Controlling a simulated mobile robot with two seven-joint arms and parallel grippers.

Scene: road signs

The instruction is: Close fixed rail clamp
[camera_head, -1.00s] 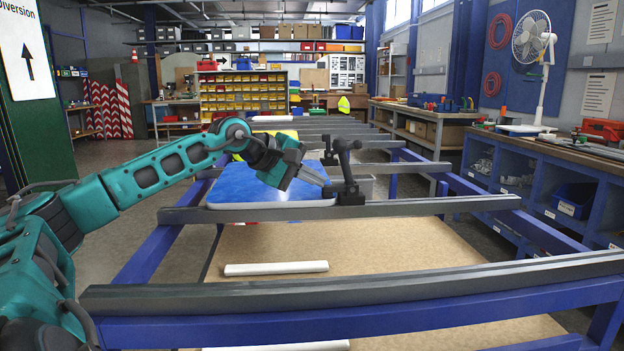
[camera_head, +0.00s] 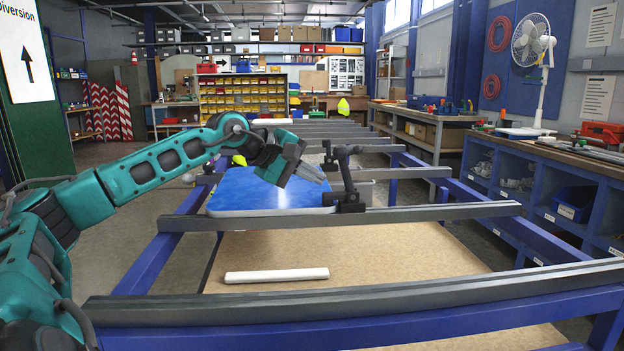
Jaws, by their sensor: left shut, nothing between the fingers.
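The black rail clamp (camera_head: 346,182) stands on the grey cross rail (camera_head: 430,213), at the right end of the blue sign panel (camera_head: 262,192). Its upper arm (camera_head: 345,152) points to the right at the top of the post. A second dark clamp part (camera_head: 328,158) shows behind it. My left gripper (camera_head: 317,174) is shut and empty. It is just left of the clamp post, above the panel; I cannot tell whether it touches the clamp. My right gripper is not in view.
A front rail (camera_head: 380,295) on the blue frame crosses the foreground. A white bar (camera_head: 276,275) lies on the brown board (camera_head: 345,252) below the rails. A workbench (camera_head: 550,150) with a fan (camera_head: 532,60) stands along the right. The space above the front rail is free.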

